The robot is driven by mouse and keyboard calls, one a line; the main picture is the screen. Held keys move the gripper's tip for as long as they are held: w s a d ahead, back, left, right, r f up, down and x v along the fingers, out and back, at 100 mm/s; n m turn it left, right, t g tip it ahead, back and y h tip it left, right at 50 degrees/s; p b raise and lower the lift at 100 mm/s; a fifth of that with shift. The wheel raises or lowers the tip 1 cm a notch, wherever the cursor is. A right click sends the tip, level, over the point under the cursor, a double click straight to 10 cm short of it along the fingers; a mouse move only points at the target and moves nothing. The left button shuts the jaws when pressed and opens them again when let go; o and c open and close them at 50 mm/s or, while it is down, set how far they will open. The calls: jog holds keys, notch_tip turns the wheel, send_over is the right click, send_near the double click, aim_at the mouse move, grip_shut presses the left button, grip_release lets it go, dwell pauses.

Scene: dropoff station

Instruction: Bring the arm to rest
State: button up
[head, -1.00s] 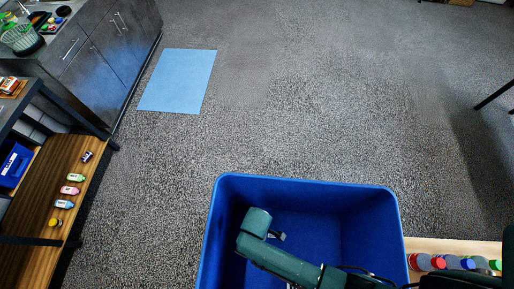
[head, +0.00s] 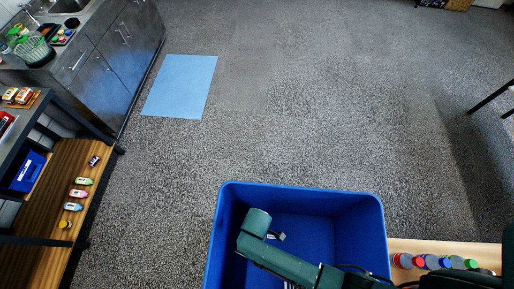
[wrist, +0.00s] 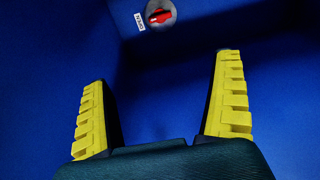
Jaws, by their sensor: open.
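My arm is green and reaches over a large blue bin (head: 295,192) at the bottom of the head view. In the head view the fingers of my gripper are mostly hidden behind the arm. In the wrist view my gripper (wrist: 160,95) has its two yellow ridged fingers wide apart with nothing between them. Blue bin walls and floor fill the view around the fingers. A small red and grey round item (wrist: 161,14) with a white label beside it shows beyond the fingers, inside the blue.
A light blue mat (head: 180,87) lies on the open grey floor. Several coloured-capped jars (head: 432,262) stand on a wooden surface right of the bin.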

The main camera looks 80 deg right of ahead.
notch_tip(320, 180, up, 13)
jog(key=p, duration=1)
jog(key=shift+p, duration=0.4)
jog(key=shift+f, duration=0.1)
notch_tip(320, 180, up, 12)
